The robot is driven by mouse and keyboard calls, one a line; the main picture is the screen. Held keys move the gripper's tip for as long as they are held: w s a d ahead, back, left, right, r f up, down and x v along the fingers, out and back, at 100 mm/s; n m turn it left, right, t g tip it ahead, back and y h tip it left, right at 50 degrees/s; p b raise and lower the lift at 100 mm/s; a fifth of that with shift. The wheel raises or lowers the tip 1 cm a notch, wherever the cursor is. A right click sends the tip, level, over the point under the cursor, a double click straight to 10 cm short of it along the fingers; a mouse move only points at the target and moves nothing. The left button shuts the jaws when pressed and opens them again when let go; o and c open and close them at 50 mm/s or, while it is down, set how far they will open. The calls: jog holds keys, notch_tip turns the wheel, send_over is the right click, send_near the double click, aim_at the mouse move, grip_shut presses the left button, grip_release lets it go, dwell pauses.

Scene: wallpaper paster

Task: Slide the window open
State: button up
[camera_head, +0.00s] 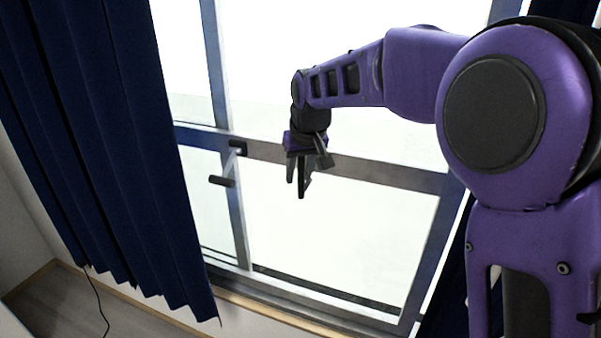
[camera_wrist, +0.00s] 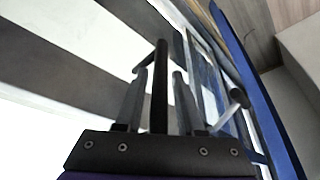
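The window (camera_head: 340,220) has grey metal frames and bright panes, and it fills the middle of the head view. My gripper (camera_head: 299,172) hangs in front of its right part, fingers pointing down. In the wrist view, a dark upright handle bar (camera_wrist: 160,85) stands between my two fingers, with narrow gaps on both sides. My gripper is open around it and does not visibly clamp it. In the head view my gripper largely hides this bar. A second dark handle (camera_head: 222,181) sits on the frame to the left; it also shows in the wrist view (camera_wrist: 238,97).
A dark blue curtain (camera_head: 120,150) hangs at the left, close to the left handle. Part of another curtain shows at lower right behind my arm. A wooden sill (camera_head: 275,312) runs below the window. The space in front of the lower panes is clear.

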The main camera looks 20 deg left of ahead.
jog(key=shift+o, duration=0.6)
jog(key=p+v, duration=0.1)
jog(key=v, duration=1.6)
jog(key=shift+r, duration=0.2)
jog(key=shift+s, duration=0.1)
